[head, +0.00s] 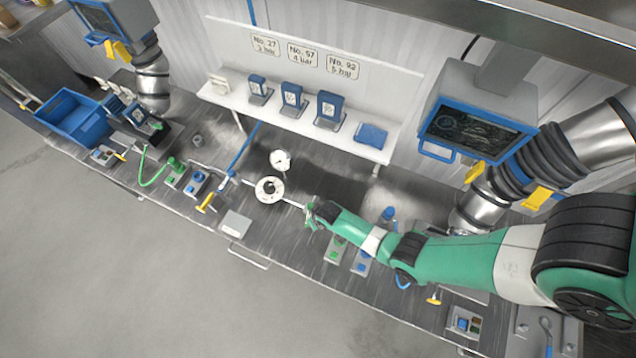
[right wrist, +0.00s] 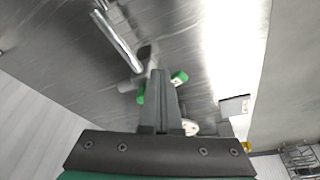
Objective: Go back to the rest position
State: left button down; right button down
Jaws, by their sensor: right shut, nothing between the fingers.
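My right gripper (head: 311,212) is at the end of the green arm that reaches in from the right in the head view. It is over the middle of the metal worktop (head: 330,180), close to a pale bar that leads to a white ring-shaped fitting (head: 269,190). In the right wrist view its dark fingers (right wrist: 158,73) are together and hold nothing. Small green parts (right wrist: 180,77) show beside and behind the fingers; I cannot tell whether they touch. My left gripper is not in view.
A white round gauge (head: 281,159) stands behind the ring. A shelf (head: 240,105) with blue-and-grey devices runs along the wall. A blue crate (head: 80,120) is at the far left. A screen housing (head: 475,130) and metal duct hang at right. Open floor (head: 130,270) lies in front.

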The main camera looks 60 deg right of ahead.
jog(key=shift+w+a+b, duration=0.3)
jog(key=shift+w+a, duration=0.15)
jog(key=shift+w, duration=0.25)
